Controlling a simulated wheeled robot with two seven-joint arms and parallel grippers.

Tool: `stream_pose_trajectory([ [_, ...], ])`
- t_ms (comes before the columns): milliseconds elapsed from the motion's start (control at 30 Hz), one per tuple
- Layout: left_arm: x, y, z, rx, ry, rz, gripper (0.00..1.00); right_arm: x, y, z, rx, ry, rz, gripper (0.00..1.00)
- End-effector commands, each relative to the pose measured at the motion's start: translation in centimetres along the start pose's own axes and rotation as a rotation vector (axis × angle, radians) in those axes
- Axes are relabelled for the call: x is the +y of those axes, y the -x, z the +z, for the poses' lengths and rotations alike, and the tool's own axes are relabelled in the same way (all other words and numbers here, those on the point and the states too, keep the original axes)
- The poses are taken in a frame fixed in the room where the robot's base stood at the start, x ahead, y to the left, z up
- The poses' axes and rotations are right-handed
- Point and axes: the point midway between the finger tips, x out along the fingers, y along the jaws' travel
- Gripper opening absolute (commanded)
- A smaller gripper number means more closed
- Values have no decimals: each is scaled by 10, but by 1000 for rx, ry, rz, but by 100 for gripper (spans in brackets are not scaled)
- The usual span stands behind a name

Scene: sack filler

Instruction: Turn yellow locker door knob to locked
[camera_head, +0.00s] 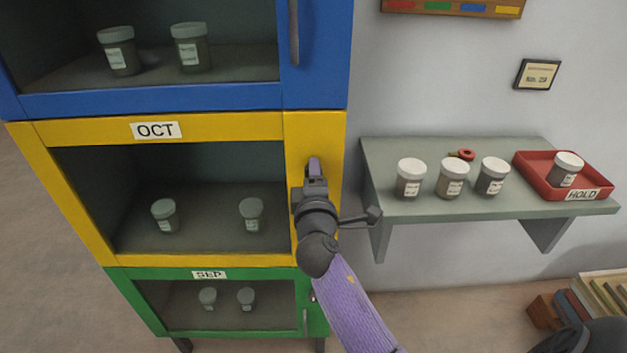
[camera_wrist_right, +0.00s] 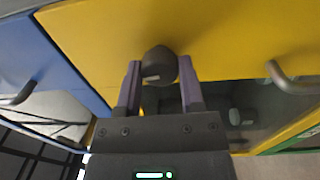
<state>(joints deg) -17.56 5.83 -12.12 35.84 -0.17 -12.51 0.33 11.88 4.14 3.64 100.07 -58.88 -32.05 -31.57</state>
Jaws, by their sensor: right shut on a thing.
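The yellow locker (camera_head: 217,128) labelled OCT is the middle one of the stack, and its door looks flush with the frame. My right gripper (camera_head: 315,172) is at the right side of the yellow door and hides the knob in the head view. In the right wrist view the dark round knob (camera_wrist_right: 159,62) sits between the two purple fingers of my right gripper (camera_wrist_right: 160,85), which is shut on it. Which setting the knob points to cannot be told. My left gripper is not in view.
A blue locker (camera_head: 150,98) is above and a green SEP locker (camera_head: 150,310) below. A door handle (camera_wrist_right: 292,82) shows beside the knob in the wrist view. A wall shelf (camera_head: 400,155) at right holds jars, a red key-like item (camera_head: 466,154) and a red HOLD tray (camera_head: 530,172).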

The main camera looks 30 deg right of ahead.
Motion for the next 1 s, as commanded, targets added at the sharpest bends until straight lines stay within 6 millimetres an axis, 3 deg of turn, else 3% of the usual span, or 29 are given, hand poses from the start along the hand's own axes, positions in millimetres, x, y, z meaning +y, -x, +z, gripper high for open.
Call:
stream_pose_trajectory([
  [333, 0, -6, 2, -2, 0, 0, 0, -1, 0, 0, -6, -129, -1, 0],
  [900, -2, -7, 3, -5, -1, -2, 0, 0, 0, 0, -7, -153, 0, 0],
  [933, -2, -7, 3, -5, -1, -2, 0, 0, 0, 0, -7, -153, 0, 55],
  [1000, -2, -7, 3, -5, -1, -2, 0, 0, 0, 0, -7, -152, 0, 70],
])
